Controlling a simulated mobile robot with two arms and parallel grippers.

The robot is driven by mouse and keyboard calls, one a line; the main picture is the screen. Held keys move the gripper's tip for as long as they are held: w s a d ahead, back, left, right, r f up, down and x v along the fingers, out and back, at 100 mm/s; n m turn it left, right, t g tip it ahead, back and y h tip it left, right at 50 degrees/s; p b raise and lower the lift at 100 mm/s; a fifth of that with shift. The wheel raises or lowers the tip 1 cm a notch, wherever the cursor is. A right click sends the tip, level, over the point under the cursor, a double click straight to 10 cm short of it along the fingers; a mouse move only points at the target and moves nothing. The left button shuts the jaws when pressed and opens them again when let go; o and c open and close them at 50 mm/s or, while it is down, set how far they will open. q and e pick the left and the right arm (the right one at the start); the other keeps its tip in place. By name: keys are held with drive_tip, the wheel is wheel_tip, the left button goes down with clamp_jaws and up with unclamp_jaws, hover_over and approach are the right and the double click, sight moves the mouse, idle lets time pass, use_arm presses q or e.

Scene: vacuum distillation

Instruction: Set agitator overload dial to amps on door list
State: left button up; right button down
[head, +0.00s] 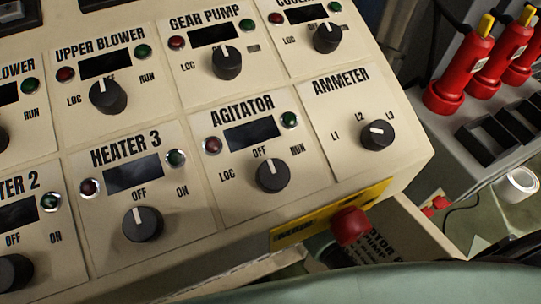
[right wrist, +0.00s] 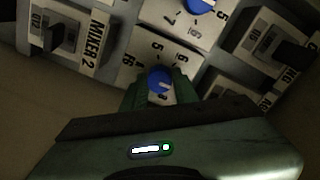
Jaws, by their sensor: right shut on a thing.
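In the right wrist view a small blue dial (right wrist: 159,78) with a pale pointer mark sits on a light plate with printed numbers around it. My right gripper (right wrist: 160,90) has its green fingers on both sides of this dial and is shut on it. The dial's name label is not visible. In the head view the AGITATOR panel (head: 250,140) has a dark display and a black knob (head: 272,176) with its pointer up towards OFF. The door list is not readable in either view. My left gripper is not in view.
Another blue dial (right wrist: 200,5) is just above the held one. A MIXER 2 switch (right wrist: 65,35) is at left, with more black switches (right wrist: 290,50) at right. The head view shows an ammeter knob (head: 376,135), a red button (head: 349,226) and red plugs (head: 460,75).

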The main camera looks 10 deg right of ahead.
idle(0.3)
drive_tip(key=c, duration=1.1)
unclamp_jaws()
drive_tip(key=s, duration=0.2)
drive_tip(key=s+d, duration=0.1)
drive_tip(key=s, duration=0.4)
drive_tip(key=shift+s+d+r+b, duration=0.1)
drive_tip(key=shift+s+d+b, duration=0.15)
drive_tip(key=shift+s+b, duration=0.15)
